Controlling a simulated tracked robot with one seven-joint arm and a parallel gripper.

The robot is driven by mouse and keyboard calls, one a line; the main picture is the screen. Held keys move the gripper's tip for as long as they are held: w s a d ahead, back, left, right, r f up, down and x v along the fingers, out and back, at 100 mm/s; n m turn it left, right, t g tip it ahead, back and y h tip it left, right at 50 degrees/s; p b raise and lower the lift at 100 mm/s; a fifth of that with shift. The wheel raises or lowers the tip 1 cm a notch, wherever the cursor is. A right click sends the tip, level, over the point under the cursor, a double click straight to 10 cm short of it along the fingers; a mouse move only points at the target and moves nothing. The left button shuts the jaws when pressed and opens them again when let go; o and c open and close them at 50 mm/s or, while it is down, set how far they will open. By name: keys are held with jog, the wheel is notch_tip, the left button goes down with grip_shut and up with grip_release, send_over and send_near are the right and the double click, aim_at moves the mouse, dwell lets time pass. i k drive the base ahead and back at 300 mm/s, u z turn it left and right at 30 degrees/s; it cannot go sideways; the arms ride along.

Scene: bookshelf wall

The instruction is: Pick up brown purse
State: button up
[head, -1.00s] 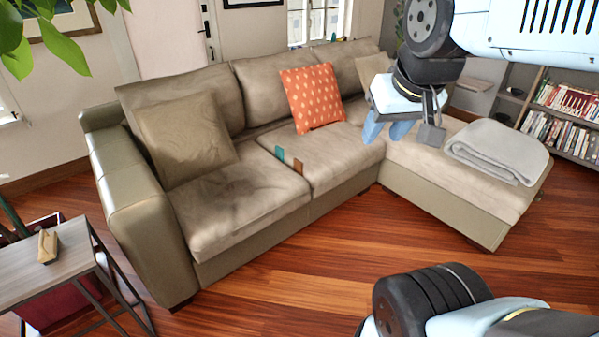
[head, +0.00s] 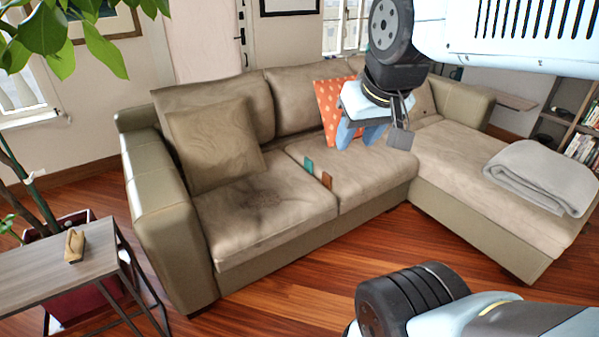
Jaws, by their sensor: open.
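A small brown item (head: 327,180), perhaps the brown purse, stands on the sofa seat at the seam between two cushions. It is too small to identify surely. A teal item (head: 308,166) stands just left of it. My gripper (head: 360,138) is open and empty, with its blue fingers pointing down. In the head view it appears above and right of the brown item, in front of the orange pillow, and apart from the item.
The beige sofa (head: 270,205) has a tan pillow (head: 215,145), a dotted orange pillow (head: 328,100) and a folded grey blanket (head: 540,177). A side table (head: 50,275) holds a small tan object (head: 75,246). The wooden floor in front is clear.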

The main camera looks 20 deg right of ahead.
aim_at(327, 178)
jog(key=u, duration=0.15)
jog(key=i, duration=1.1)
jog(key=z, duration=0.7)
jog(key=i, duration=0.65)
jog(key=z, duration=0.5)
jog(key=k, duration=0.8)
jog(key=z, duration=0.25)
jog(key=i, duration=0.8)
jog(key=u, duration=0.1)
